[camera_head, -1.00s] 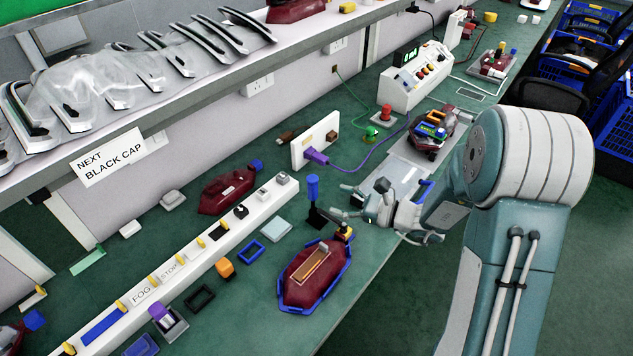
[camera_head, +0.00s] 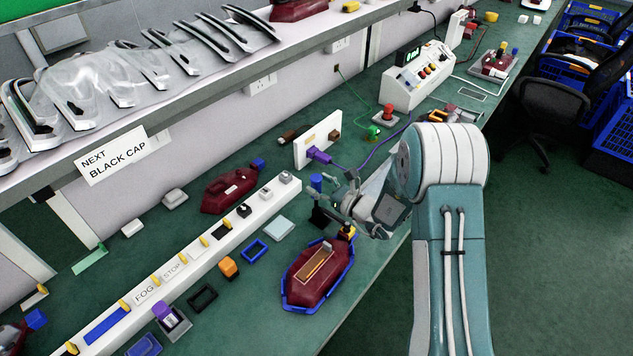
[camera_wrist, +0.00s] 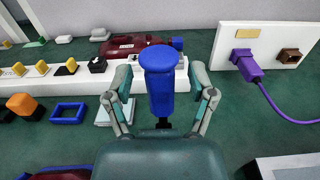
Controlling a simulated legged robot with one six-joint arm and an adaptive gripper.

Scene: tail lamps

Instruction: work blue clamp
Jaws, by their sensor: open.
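The blue clamp handle (camera_head: 316,183) stands upright on a dark base beside the red lamp housing (camera_head: 316,276), which sits in a blue-rimmed holder on the bench. In the wrist view the blue handle (camera_wrist: 161,90) stands between my two fingers, with a visible gap on either side. My gripper (camera_head: 332,194) is open and level with the handle; it also shows in the wrist view (camera_wrist: 160,78). The clamp's lower part is mostly hidden behind my gripper in the wrist view.
A white socket box (camera_head: 318,140) with a purple plug (camera_head: 319,155) and cable stands behind the clamp. A white parts rail (camera_head: 205,250) runs along the left. Another red lamp (camera_head: 229,189) lies behind it. A yellow-black piece (camera_head: 347,232) sits close to my gripper.

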